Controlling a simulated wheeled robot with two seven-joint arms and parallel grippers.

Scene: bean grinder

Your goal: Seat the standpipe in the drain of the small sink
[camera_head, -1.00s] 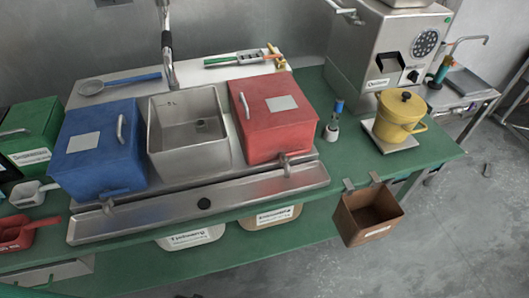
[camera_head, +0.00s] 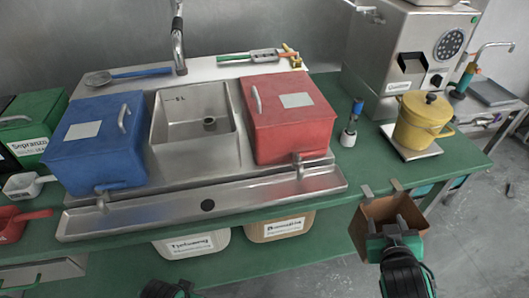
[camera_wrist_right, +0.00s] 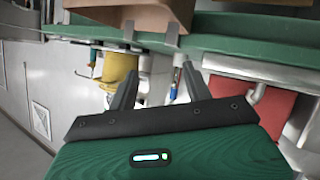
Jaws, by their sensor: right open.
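A steel sink basin (camera_head: 195,135) sits between a blue box and a red box, with a short round piece (camera_head: 210,122) upright on its floor at the drain. I cannot tell if that is the standpipe. A shallow dark basin (camera_head: 492,92) lies under a thin tap at the far right, with an orange and green upright tube (camera_head: 464,80) beside it. My right gripper (camera_head: 393,238) is in front of the brown bin, low at the right. The right wrist view shows its fingers (camera_wrist_right: 160,75) apart and empty. A part of my left gripper (camera_head: 170,290) shows at the bottom edge, its jaws hidden.
The blue box (camera_head: 95,150) and red box (camera_head: 290,120) flank the sink. A brown bin (camera_head: 372,222) hangs from the green counter edge. A yellow pot (camera_head: 422,125) stands by the grinder (camera_head: 415,45). A blue-topped brush-like thing (camera_head: 350,125) stands left of it.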

